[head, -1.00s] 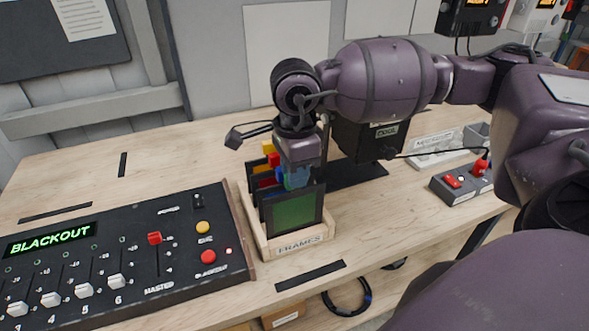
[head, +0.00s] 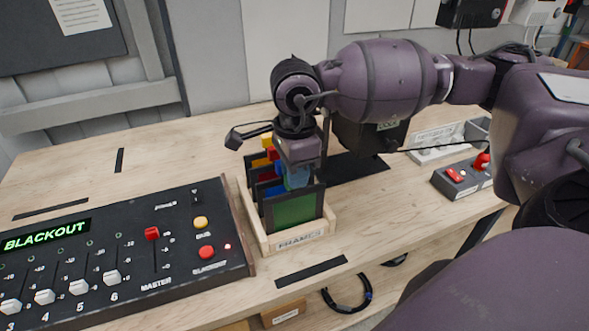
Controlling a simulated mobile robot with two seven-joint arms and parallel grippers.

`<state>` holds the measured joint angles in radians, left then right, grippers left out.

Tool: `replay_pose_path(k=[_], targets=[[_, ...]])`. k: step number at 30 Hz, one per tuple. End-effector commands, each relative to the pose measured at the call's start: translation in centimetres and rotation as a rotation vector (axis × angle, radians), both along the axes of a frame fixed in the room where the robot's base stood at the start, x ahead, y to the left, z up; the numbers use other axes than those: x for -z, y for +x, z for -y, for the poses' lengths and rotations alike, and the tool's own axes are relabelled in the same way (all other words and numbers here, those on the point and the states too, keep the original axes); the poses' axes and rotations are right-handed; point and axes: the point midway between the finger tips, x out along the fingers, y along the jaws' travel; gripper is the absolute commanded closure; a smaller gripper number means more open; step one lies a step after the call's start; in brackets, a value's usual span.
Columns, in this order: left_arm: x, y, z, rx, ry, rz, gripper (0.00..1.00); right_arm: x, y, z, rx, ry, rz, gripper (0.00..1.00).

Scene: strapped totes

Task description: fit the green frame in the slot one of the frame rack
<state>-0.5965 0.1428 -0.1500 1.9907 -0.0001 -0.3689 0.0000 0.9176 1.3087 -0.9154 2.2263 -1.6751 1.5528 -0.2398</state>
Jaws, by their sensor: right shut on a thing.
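The green frame (head: 295,210) is a black-rimmed panel with a green face. It stands upright at the front end of the wooden frame rack (head: 300,241), which is labelled FRAMES. My right gripper (head: 296,180) points down from above and is shut on the top of the green frame. The frame's lower edge is hidden behind the rack's front wall, so I cannot tell how deep it sits. Other frames with yellow, red and blue parts stand behind it in the rack, partly covered by the gripper. My left gripper is out of view.
A black control desk (head: 140,255) reading BLACKOUT stands close to the rack's left side.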

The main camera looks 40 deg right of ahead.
Motion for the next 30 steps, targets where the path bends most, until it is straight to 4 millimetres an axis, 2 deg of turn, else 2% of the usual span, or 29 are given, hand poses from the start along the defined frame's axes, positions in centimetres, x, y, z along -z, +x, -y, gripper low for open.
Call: replay_pose_path(k=[8, 9, 14, 23, 26, 30], targets=[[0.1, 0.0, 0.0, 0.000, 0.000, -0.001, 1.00, 0.0, 0.0, 0.0, 0.000, 0.000, 0.001, 1.00], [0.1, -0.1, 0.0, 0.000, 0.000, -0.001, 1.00, 0.0, 0.0, 0.0, 0.000, 0.000, 0.001, 0.76], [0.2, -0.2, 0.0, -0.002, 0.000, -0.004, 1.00, 0.0, 0.0, 0.0, 0.000, 0.000, 0.001, 0.52], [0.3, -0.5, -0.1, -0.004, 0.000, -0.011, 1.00, -0.1, 0.0, 0.0, 0.000, 0.000, 0.001, 0.52], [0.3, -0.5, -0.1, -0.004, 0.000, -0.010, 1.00, -0.8, 0.0, 0.0, 0.001, 0.000, 0.002, 0.52], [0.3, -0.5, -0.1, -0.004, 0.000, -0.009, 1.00, -2.8, 0.1, 0.0, 0.000, 0.000, 0.004, 0.52]])
